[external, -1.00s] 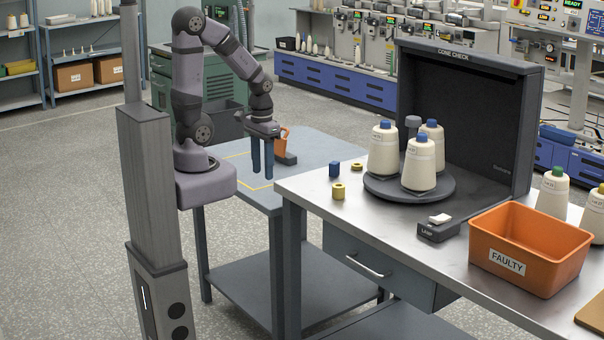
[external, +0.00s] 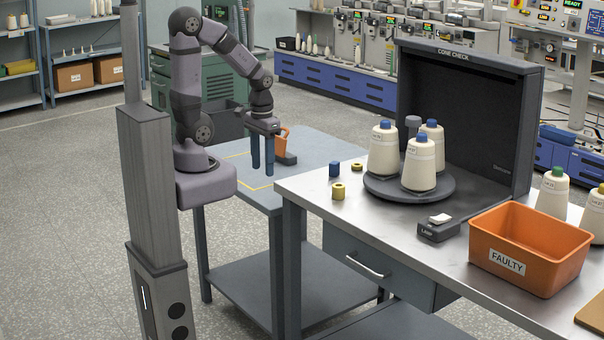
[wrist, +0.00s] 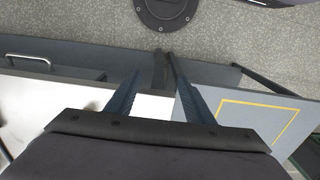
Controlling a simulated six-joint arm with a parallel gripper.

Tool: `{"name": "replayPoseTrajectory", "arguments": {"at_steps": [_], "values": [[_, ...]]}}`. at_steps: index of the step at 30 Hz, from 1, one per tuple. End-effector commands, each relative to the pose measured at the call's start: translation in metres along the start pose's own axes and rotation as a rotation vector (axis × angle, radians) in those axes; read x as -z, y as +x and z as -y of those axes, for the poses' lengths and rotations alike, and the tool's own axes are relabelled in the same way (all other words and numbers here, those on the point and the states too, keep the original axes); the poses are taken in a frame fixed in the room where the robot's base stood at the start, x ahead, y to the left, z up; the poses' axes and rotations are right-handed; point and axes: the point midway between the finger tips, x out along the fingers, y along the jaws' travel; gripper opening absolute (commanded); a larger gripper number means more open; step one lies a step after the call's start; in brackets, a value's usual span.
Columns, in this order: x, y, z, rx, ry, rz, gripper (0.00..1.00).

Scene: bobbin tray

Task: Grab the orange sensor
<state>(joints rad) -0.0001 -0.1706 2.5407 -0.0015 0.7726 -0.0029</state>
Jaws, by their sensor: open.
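An orange object (external: 281,141), apparently the orange sensor, stands in a dark holder (external: 287,159) on the small blue-grey table. It is partly hidden behind my gripper in the external view, and I do not make it out in the wrist view. My gripper (external: 263,172) points down with its two blue fingers apart and nothing between them. In the external view it hangs just in front of and to the left of the orange object, apart from it as far as I can tell. The wrist view shows both open fingers (wrist: 157,72).
A metal workbench (external: 310,190) adjoins the small table (external: 325,148). It bears a blue block (external: 334,170), yellow rings (external: 339,191), yarn cones on a dark turntable (external: 440,192) and an orange FAULTY bin (external: 540,265). A yellow outline (wrist: 275,106) marks the small table.

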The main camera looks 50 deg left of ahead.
Motion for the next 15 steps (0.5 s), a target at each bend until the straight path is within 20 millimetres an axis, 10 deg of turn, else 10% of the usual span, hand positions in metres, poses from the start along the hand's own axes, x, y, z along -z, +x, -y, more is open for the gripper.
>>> {"name": "replayPoseTrajectory", "arguments": {"at_steps": [7,15], "values": [[0.001,-0.039,0.0,0.0,0.0,-0.008,0.48],[0.058,-0.017,0.056,0.14,-0.114,-0.23,0.48]]}}
